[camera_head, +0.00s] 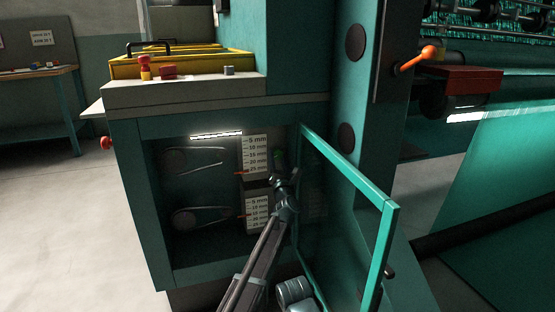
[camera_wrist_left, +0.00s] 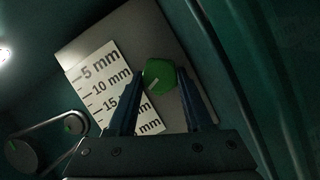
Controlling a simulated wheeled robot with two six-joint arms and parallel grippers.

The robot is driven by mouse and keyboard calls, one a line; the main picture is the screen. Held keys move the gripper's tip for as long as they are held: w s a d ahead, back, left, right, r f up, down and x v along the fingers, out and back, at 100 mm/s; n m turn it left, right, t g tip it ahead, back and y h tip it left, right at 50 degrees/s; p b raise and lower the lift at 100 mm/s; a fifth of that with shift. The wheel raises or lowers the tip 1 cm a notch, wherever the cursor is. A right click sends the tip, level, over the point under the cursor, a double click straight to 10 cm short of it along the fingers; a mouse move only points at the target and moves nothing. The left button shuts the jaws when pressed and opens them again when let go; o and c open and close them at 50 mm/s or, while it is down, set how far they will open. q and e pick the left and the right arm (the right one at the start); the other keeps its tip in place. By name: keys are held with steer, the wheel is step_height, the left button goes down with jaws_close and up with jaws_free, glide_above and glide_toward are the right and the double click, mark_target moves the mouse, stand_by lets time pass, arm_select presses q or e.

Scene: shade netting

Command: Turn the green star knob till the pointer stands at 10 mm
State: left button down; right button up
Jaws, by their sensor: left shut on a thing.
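The green star knob (camera_wrist_left: 160,75) sits on a pale plate beside a white scale (camera_wrist_left: 105,82) in the left wrist view. A white line marks its face. My left gripper (camera_wrist_left: 158,84) has a finger on each side of it and is shut on it. In the head view the knob (camera_head: 279,157) shows dark green just above my left gripper (camera_head: 284,180). The upper scale (camera_head: 255,154) reads from 5 mm down to 25 mm. Its orange pointer (camera_head: 240,174) stands near the 25 mm mark, at the bottom. The wrist view does not show the pointer clearly. My right gripper is not in view.
A second scale (camera_head: 257,212) with an orange pointer lies below. Two belt drives (camera_head: 195,158) are left of the scales. The open cabinet door (camera_head: 390,240) stands close on the right of my left arm. An orange-handled lever (camera_head: 416,59) is higher up at right.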

arm_select(q)
steer(key=shift+m, duration=0.4)
